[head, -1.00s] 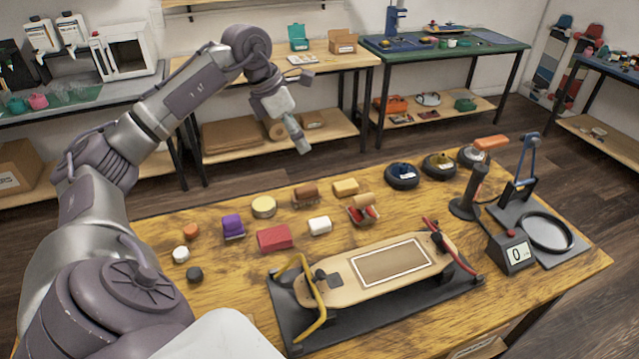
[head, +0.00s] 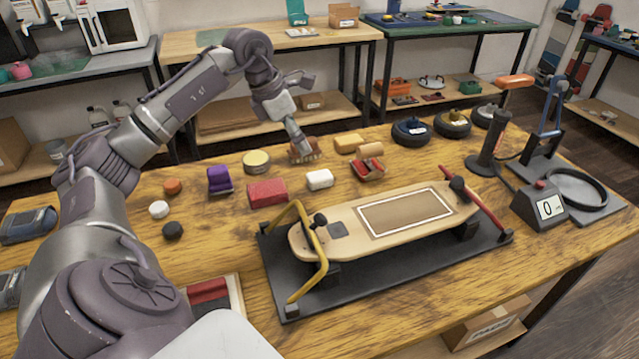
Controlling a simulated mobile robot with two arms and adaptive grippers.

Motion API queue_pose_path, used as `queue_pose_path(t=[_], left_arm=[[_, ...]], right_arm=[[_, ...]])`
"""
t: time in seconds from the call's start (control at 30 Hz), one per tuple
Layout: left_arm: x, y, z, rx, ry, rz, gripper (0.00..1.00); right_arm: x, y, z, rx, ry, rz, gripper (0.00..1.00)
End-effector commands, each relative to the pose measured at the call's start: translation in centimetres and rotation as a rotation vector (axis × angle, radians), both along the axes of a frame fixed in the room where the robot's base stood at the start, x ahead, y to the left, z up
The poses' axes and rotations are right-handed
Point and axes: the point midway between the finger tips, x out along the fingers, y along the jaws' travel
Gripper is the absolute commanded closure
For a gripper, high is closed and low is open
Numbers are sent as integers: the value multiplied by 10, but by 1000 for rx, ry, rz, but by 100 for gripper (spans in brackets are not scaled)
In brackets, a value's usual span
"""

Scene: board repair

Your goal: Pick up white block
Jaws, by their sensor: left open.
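The white block (head: 319,179) lies on the wooden workbench, right of a red block (head: 268,192) and behind the skateboard deck. My left gripper (head: 302,150) is open and points down, above and beyond the white block in the picture. Its tip overlaps a brown brush-like item (head: 304,154), and I cannot tell its exact height above the bench. Nothing shows in its jaws, which are small and partly hard to make out. My right gripper is not in view.
The deck (head: 390,222) sits on a black stand (head: 277,268) with a yellow clamp. A purple block (head: 219,180), yellow disc (head: 256,161), yellow block (head: 348,143) and red-tan item (head: 368,165) lie close around.

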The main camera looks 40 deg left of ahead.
Motion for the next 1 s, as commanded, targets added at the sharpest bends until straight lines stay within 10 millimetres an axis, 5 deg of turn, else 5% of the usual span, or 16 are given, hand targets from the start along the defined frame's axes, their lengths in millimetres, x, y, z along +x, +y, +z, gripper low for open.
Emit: queue_pose_path(t=[0.33,1.0], left_arm=[[22,-12,-60,-3,4,-2,29],[48,-19,-121,1,1,-1,29]], right_arm=[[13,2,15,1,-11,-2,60],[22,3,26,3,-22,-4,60]])
